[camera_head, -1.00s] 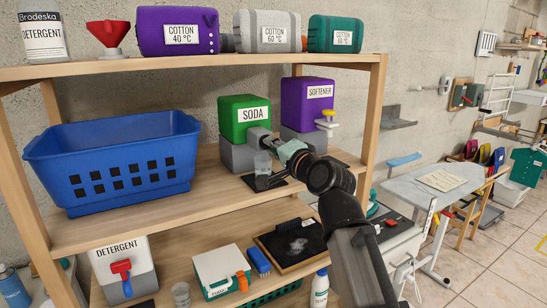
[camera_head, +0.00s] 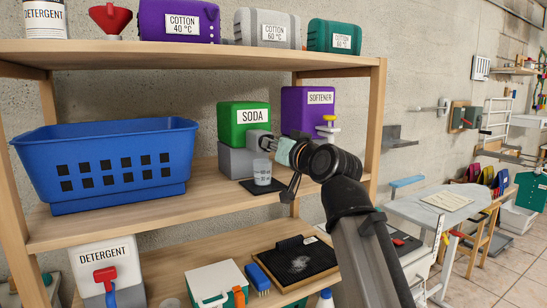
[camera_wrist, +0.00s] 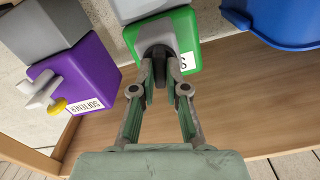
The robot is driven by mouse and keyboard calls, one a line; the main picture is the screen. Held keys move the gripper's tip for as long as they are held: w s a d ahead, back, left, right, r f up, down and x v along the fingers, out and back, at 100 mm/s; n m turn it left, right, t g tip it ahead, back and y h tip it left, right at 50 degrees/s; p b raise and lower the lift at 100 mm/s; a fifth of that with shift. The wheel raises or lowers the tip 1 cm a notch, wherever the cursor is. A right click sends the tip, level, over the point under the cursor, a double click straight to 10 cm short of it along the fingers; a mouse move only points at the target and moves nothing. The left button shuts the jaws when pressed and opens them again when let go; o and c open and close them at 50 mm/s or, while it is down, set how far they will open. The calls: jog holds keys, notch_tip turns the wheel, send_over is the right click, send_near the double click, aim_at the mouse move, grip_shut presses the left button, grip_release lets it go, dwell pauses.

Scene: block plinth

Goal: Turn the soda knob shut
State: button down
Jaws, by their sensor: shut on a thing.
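The green soda container (camera_head: 238,118) sits on a grey block on the middle shelf, with a grey tap fitting (camera_head: 257,141) on its front right. In the wrist view, the green container (camera_wrist: 186,40) is at the top centre. My gripper (camera_wrist: 159,76) has its fingers closed together at the tap, shut on the soda knob. In the head view, my gripper (camera_head: 274,147) reaches the tap from the right. A clear cup (camera_head: 262,172) stands upright below the tap on a dark mat (camera_head: 246,186).
The purple softener container (camera_head: 300,112) with its pale tap (camera_head: 328,130) stands close on the right, behind my arm. A blue basket (camera_head: 110,165) fills the left of the shelf. The upper shelf (camera_head: 200,54) runs above. Bare shelf lies in front of the mat.

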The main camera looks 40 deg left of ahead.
jog(key=shift+n+b, duration=1.05)
jog(key=shift+n, duration=0.55)
jog(key=shift+r, duration=0.1)
jog(key=c, duration=1.2)
grip_release()
jog(key=shift+a, duration=0.1)
jog(key=v, duration=1.2)
